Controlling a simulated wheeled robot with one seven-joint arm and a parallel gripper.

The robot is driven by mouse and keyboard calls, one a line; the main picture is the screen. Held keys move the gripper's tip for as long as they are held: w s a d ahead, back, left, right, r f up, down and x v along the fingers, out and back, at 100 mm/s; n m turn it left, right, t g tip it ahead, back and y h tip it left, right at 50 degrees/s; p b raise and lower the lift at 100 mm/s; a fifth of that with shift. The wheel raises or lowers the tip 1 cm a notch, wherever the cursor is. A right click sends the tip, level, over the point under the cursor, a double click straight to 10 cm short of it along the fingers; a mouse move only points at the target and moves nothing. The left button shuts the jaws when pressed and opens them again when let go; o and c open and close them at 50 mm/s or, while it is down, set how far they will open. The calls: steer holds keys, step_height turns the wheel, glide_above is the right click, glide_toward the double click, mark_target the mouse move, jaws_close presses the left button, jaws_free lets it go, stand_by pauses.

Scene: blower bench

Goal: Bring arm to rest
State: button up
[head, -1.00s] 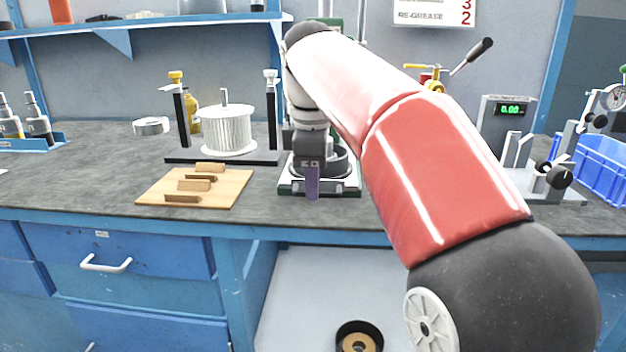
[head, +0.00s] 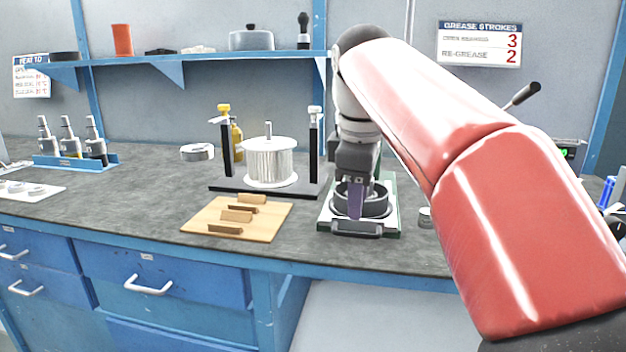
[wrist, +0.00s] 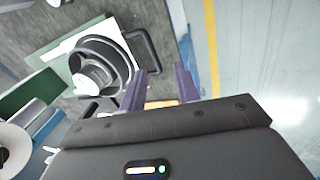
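My arm reaches across the right half of the head view, over the bench. My gripper (head: 355,212) points down, with its purple finger in front of a dark round housing (head: 376,200) on a green-edged base plate. In the wrist view my gripper (wrist: 161,74) has its two purple fingers apart, with nothing held between them. The dark ring-shaped housing (wrist: 122,58) and its black handle (wrist: 148,50) lie to the left of and beyond the fingertips there. I cannot tell the exact height of the fingertips above the bench.
A wooden board (head: 265,226) with several small blocks lies left of my gripper. Behind it, a white finned rotor (head: 268,160) sits on a black stand (head: 222,185). A shelf (head: 200,62) runs above.

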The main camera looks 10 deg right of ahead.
steer(key=s+d+f+m+t, duration=0.2)
steer(key=s+f+m+t, duration=0.1)
steer(key=s+f+m, duration=1)
steer(key=s+f, duration=0.5)
steer(key=f, duration=0.4)
steer(key=shift+s+d+f+y, duration=0.2)
steer(key=shift+d+f+y, duration=0.05)
steer(key=shift+d+y, duration=0.1)
